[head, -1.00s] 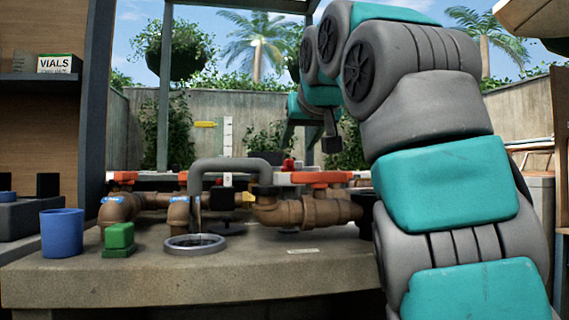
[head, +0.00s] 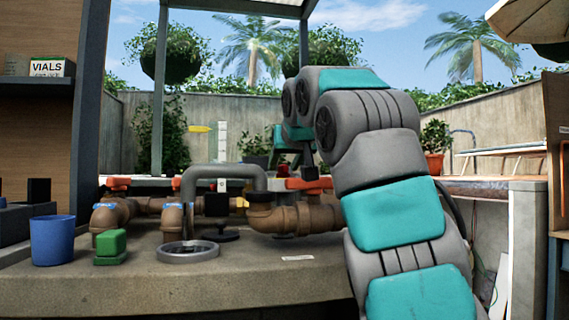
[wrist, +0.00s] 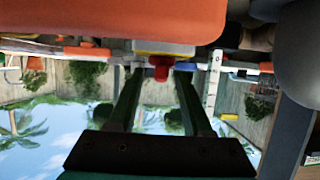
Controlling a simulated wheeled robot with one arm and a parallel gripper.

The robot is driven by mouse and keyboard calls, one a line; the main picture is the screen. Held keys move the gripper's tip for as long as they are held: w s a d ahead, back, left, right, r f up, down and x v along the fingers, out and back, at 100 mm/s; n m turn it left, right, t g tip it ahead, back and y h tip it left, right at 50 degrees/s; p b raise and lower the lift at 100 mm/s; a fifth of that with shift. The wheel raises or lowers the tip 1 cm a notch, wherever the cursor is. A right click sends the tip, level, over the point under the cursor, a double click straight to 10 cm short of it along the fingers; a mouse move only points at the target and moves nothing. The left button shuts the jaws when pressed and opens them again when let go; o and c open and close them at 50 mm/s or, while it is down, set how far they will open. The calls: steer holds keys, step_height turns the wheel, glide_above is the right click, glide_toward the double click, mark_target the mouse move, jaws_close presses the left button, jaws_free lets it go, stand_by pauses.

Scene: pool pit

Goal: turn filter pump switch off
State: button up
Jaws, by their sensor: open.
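A small red switch knob (wrist: 160,70) sits on a grey and yellow box (wrist: 165,49) in the wrist view, which is upside down. I take it for the filter pump switch; its on or off position is not readable. My gripper (wrist: 160,80) is open, with its two dark fingers on either side of the knob in the picture. Contact cannot be told. In the head view a bit of red (head: 283,171) shows behind the pipes, near my gripper (head: 309,163), which is partly hidden by the pipes and valve.
Brown pipes (head: 290,219) with orange valve handles (head: 309,184) and a grey bent pipe (head: 238,171) stand on the stone counter. A blue cup (head: 52,241), a green block (head: 110,247) and a grey ring (head: 188,252) are at the left. A large orange shape (wrist: 110,20) looms close in the wrist view.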

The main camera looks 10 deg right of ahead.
jaws_close()
steer(key=shift+d+y, duration=0.1)
steer(key=shift+y, duration=0.3)
stand_by(0.4)
steer(key=shift+w+n+g+y+p, duration=0.1)
steer(key=shift+n+g+y+p, duration=0.4)
steer(key=shift+n+y, duration=1.15)
steer(key=n+y+p, duration=0.1)
steer(key=n+g+y+p, duration=0.1)
steer(key=n+y+p, duration=0.2)
steer(key=shift+w+d+r+g+p, duration=0.1)
steer(key=shift+d+r+g+p, duration=0.2)
steer(key=shift+r+g+p, duration=0.1)
steer(key=n+g+y+p, duration=0.2)
steer(key=n+p, duration=0.1)
steer(key=p, duration=0.1)
steer(key=shift+w+d+y+p, duration=0.1)
steer(key=shift+d+y+p, duration=0.05)
steer(key=shift+y+p, duration=0.2)
steer(key=shift+d+f+n+g+y+p, duration=0.15)
steer(key=shift+n+g+y+p, duration=0.25)
steer(key=shift+n+g+p, duration=0.5)
steer(key=shift+w+f+p, duration=0.1)
steer(key=shift+f+p, duration=0.1)
steer(key=shift+p, duration=0.15)
jaws_free()
